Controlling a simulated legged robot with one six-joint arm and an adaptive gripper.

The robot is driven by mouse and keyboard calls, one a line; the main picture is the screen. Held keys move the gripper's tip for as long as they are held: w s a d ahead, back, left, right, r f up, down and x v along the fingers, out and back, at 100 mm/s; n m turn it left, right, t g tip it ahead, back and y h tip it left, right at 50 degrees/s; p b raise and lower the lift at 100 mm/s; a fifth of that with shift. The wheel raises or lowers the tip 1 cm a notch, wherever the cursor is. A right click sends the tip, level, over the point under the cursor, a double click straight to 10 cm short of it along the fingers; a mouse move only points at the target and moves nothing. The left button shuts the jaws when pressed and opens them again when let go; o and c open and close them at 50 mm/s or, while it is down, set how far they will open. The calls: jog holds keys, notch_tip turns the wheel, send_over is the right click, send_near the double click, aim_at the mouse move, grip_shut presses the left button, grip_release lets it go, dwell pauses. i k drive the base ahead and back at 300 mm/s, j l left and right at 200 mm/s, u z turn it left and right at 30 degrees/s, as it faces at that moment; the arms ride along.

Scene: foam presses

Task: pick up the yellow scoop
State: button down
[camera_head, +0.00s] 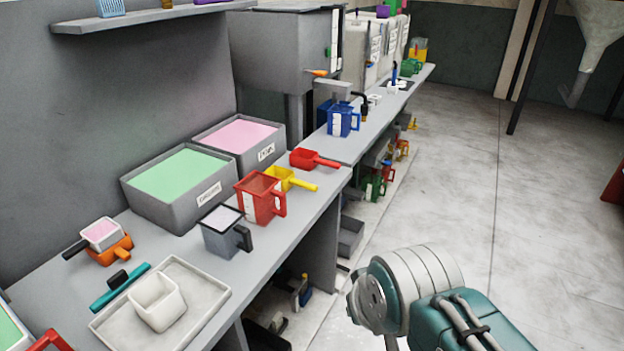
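The yellow scoop (284,177) lies on the grey bench top, its handle pointing right toward the bench's front edge. A red jug (258,199) stands in front of it and hides part of its bowl. A red scoop (312,160) lies just behind it. My arm shows at the lower right, over the floor and apart from the bench. The fingers of my gripper cannot be made out.
A grey jug (225,232) and a white tray (203,317) are nearer. A blue jug (343,119) stands farther along. The floor (470,200) to the right is clear.

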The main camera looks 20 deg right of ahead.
aim_at(287, 177)
jog(key=u, duration=2.15)
jog(key=z, duration=2.15)
jog(key=i+l+z, duration=0.2)
jog(key=i+l, duration=0.15)
jog(key=i+l+z, duration=0.2)
jog(key=i, duration=0.4)
jog(key=i+l+z, duration=0.15)
jog(key=i+l, duration=0.15)
jog(key=i, duration=0.2)
